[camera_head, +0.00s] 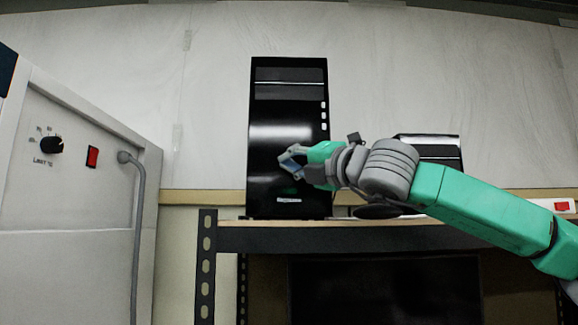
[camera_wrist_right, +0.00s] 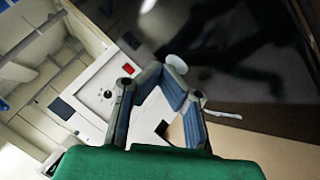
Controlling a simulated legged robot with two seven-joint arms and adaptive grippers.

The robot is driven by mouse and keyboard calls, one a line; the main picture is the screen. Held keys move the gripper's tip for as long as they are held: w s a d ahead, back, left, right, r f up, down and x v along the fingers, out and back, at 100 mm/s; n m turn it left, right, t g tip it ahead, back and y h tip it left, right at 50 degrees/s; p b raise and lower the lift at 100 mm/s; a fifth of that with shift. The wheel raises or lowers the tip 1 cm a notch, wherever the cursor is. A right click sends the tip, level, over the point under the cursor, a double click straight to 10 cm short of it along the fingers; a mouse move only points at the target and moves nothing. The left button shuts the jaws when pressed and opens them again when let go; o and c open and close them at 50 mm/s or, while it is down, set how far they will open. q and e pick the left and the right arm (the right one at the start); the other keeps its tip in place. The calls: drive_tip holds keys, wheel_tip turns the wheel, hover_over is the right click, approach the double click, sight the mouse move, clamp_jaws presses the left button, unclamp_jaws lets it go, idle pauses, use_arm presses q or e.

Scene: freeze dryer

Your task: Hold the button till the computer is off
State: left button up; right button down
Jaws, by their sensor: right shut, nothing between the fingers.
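The computer (camera_head: 290,100) is a black glossy tower standing upright on the shelf in the head view. Small white marks (camera_head: 323,115) run down its right front edge; I cannot tell which is the button. My right gripper (camera_head: 289,161) is shut and empty in front of the tower's lower middle. I cannot tell whether it touches the tower. In the right wrist view the blue-padded fingers (camera_wrist_right: 158,82) show beside a dark glossy surface (camera_wrist_right: 255,65), which looks like the tower's front. My left gripper is out of view.
A white cabinet with a knob (camera_head: 52,145), a red switch (camera_head: 92,157) and a grey hose (camera_head: 137,220) stands at the left. A second black box (camera_head: 430,146) is partly behind my right arm. The shelf (camera_head: 300,238) has a dark metal frame.

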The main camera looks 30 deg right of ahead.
idle(0.9)
drive_tip(key=shift+s+a+f+b, duration=0.15)
drive_tip(key=shift+s+b, duration=0.25)
drive_tip(key=shift+s+a, duration=0.1)
drive_tip(key=shift+s, duration=0.25)
drive_tip(key=shift+s+a+b, duration=0.45)
drive_tip(key=shift+s+b, duration=0.05)
drive_tip(key=shift+s, duration=0.2)
drive_tip(key=shift+s+a+b, duration=0.45)
drive_tip(key=shift+s+b, duration=0.1)
drive_tip(key=shift+s, duration=0.2)
drive_tip(key=shift+s+a+b, duration=0.45)
drive_tip(key=shift+s+b, duration=0.05)
drive_tip(key=shift+s, duration=0.2)
